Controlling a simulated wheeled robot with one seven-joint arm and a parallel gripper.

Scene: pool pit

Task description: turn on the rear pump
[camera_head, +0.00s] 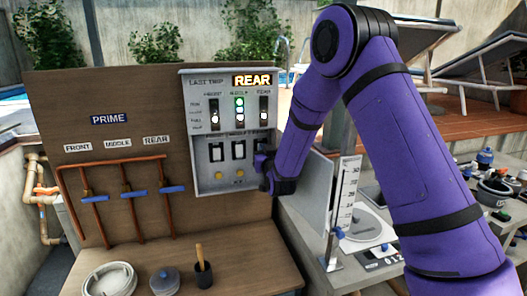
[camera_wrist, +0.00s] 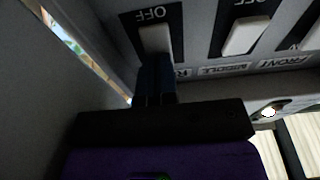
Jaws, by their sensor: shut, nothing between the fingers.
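The grey pump panel (camera_head: 200,180) stands on a brown board, with FRONT, MIDDLE and REAR columns of lights. Its sign (camera_head: 252,80) reads REAR beside LAST TRIP. The front switch (camera_head: 217,152) and middle switch (camera_head: 238,149) are white rockers on black plates. My gripper (camera_head: 262,160) is at the panel's lower right and mostly hides the rear switch there. In the wrist view, my shut, empty fingertips (camera_wrist: 155,75) are right at the rear white rocker (camera_wrist: 155,39), marked OFF. I cannot tell whether they touch. The middle rocker (camera_wrist: 245,36) is beside it.
Copper pipes with blue-handled valves (camera_head: 133,192) are on the board under a PRIME sign (camera_head: 109,119). A hose coil (camera_head: 109,279), a lidded pot and a brush cup (camera_head: 202,272) stand on the bench. A cluttered side table is at right.

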